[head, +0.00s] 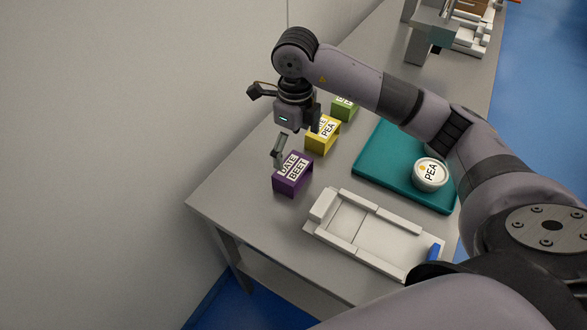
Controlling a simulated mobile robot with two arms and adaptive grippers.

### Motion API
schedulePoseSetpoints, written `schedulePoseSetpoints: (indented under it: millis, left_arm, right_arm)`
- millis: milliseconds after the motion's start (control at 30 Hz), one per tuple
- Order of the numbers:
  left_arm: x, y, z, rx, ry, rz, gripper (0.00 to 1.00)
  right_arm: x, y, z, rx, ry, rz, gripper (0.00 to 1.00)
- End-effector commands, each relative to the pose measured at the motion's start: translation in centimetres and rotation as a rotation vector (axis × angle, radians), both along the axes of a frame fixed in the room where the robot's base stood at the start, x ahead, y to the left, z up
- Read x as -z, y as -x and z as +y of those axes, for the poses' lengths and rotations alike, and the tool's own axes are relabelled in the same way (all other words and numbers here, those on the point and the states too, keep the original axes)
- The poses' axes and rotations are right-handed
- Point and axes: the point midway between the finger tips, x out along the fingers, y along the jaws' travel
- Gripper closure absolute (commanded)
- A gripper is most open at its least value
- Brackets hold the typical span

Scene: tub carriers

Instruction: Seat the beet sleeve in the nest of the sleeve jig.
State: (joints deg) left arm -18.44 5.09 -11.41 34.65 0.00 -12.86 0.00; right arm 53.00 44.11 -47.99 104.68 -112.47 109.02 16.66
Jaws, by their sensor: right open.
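The beet sleeve (291,185) is a purple box-shaped sleeve with a white label reading BEET. It stands on the grey table near its left edge. The sleeve jig (350,247) is a white tray-like fixture with raised rails, in front and to the right of the sleeve. Its nest (375,240) looks empty, and its right end is partly hidden by my arm. My right gripper (281,140) is open and empty, above and slightly behind the beet sleeve. It appears apart from the sleeve. My left gripper is not in view.
A yellow PEA sleeve (322,138) and a green sleeve (344,108) stand behind the beet sleeve. A teal mat (385,160) holds a white PEA tub (431,174), partly behind my arm. A wall rises at left. Grey equipment (424,35) stands at the far end.

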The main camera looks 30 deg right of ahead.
Motion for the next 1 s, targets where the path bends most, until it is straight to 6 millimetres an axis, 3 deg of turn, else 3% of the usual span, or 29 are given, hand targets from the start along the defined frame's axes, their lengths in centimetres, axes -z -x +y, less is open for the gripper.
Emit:
schedulePoseSetpoints:
  millis: [200, 367, 533, 800, 1000]
  left_arm:
    - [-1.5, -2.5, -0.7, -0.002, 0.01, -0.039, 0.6]
    - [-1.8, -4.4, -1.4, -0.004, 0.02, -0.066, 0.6]
    - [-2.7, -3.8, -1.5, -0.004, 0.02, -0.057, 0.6]
    - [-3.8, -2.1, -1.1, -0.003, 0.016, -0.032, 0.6]
    - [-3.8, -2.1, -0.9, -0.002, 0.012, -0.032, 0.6]
  right_arm:
    - [4.1, 0.1, 0.0, 0.001, 0.0, 0.004, 0.0]
    - [5.6, 0.0, 0.0, -0.001, 0.001, 0.002, 0.0]
    - [6.8, -0.1, 0.1, 0.0, -0.001, 0.005, 0.0]
    - [10.5, -0.5, 0.1, 0.0, 0.0, 0.001, 0.0]
    - [11.0, -0.5, 0.1, -0.001, 0.0, 0.0, 0.0]
